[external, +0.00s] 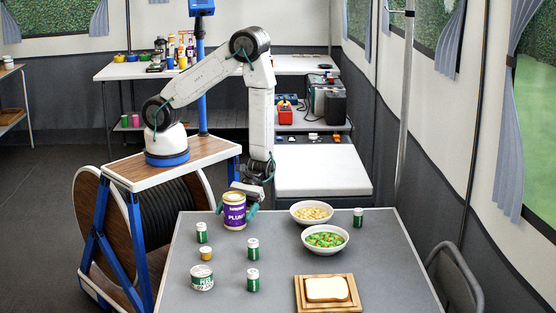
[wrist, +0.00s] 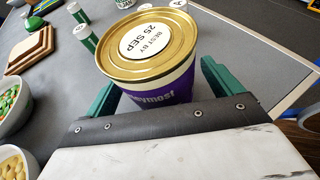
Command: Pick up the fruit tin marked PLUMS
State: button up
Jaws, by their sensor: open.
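The fruit tin marked PLUMS (external: 234,212) stands upright near the far left edge of the grey table. It has a purple label, a cream upper band and a gold lid. In the wrist view the tin (wrist: 155,65) fills the upper middle, with "BEST BY 25 SEP" on its lid. My gripper (external: 238,205) is low at the table's far edge, right behind the tin. In the wrist view its green fingers (wrist: 158,85) are open, one on each side of the tin's lower body. The near part of the tin is hidden behind my gripper's dark edge.
Two bowls, one of mixed vegetables (external: 325,238) and one of pale pieces (external: 311,212), stand right of the tin. A wooden board (external: 303,296) holds bread.

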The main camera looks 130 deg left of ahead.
jog(key=shift+w+d+f, duration=0.1)
jog(key=shift+d+f, duration=0.05)
jog(key=shift+d, duration=0.15)
jog(key=c, duration=1.4)
